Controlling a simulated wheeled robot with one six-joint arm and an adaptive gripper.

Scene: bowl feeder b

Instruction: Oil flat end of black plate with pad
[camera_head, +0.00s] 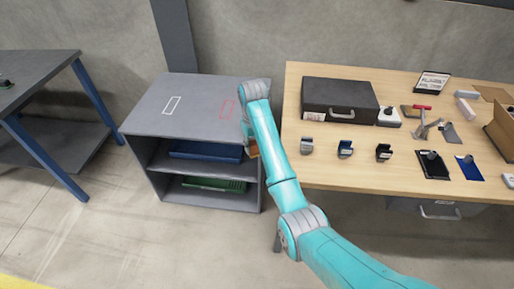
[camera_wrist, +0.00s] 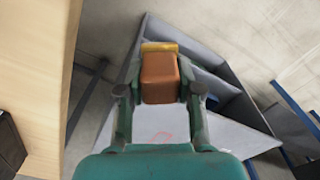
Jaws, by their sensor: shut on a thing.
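My gripper (camera_wrist: 160,95) is shut on a brown block with a yellow layer at its far end, which looks like the pad (camera_wrist: 160,76). The pad also shows partly behind my arm in the head view (camera_head: 254,150), in front of the grey shelf unit's right side. A flat black plate (camera_head: 432,172) with a dark knob-like thing on it lies on the wooden table at the right, well away from my gripper. Which end of it is flat is too small to tell. My gripper's fingers are mostly hidden in the head view.
The grey shelf unit (camera_head: 188,120) has white and red outlines on its top, and blue (camera_head: 205,150) and green (camera_head: 215,184) trays inside. The wooden table (camera_head: 340,178) carries a black case (camera_head: 335,97), several small clamps, a blue plate (camera_head: 470,172) and a red-handled tool (camera_head: 422,115).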

